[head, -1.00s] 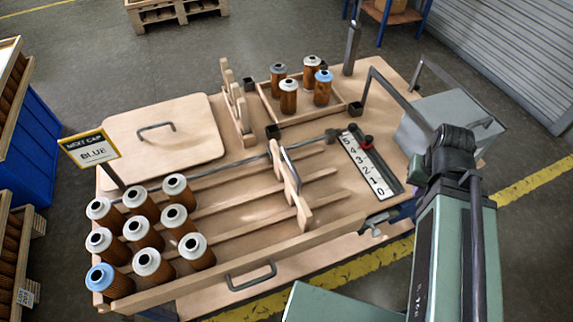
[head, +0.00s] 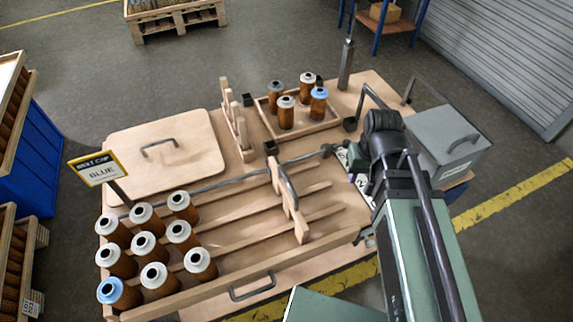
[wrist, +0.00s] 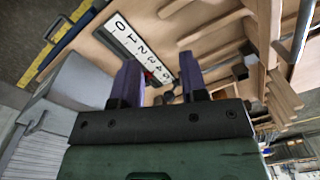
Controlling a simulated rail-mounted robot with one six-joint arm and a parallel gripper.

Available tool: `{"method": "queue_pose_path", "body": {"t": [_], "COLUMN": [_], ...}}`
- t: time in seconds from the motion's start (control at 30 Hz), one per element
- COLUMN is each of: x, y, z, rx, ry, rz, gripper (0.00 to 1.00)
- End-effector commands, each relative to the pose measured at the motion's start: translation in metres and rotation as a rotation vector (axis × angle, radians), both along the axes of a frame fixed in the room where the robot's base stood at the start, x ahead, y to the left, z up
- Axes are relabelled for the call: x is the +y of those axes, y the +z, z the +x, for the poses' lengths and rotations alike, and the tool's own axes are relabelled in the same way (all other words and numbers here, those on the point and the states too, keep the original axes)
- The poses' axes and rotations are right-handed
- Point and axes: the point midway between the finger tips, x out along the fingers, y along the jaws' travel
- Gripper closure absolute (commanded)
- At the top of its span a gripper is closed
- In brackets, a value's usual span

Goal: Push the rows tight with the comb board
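The wooden comb board (head: 290,205) with its dark handle stands upright across the slatted lanes, right of the cartridges and apart from them. It also seems to show at the right of the wrist view (wrist: 265,45). Several brown cartridges (head: 149,245) stand in rows at the left end of the lanes, most with pale caps, and a blue-capped one (head: 118,293) is at the front left corner. My gripper (wrist: 160,72) is open and empty in the wrist view, its two fingers apart above the number scale (wrist: 140,48). In the head view my arm mostly hides it.
A wooden tray (head: 332,124) at the back holds several cartridges, one blue-capped. A slotted wooden rack (head: 235,120) and a flat lid with a handle (head: 185,140) lie behind the lanes. A sign (head: 97,168) reads BLUE. A grey box (head: 450,140) stands right of my arm.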

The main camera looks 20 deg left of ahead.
Motion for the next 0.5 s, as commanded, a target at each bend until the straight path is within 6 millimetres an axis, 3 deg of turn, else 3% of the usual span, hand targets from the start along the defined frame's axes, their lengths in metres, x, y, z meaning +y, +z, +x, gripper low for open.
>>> {"method": "queue_pose_path", "body": {"t": [0.03, 0.1, 0.2, 0.27, 0.5], "x": [0.047, 0.103, 0.161, 0.177, 0.175], "y": [0.036, 0.053, 0.064, 0.060, 0.048], "z": [0.004, -0.001, -0.010, -0.006, -0.011], "rx": [0.009, 0.027, 0.055, 0.070, 0.077], "ry": [0.095, 0.213, 0.338, 0.371, 0.390], "rz": [0.020, 0.053, 0.099, 0.129, 0.143], "gripper": [0.60, 0.60, 0.60, 0.60, 0.60]}}
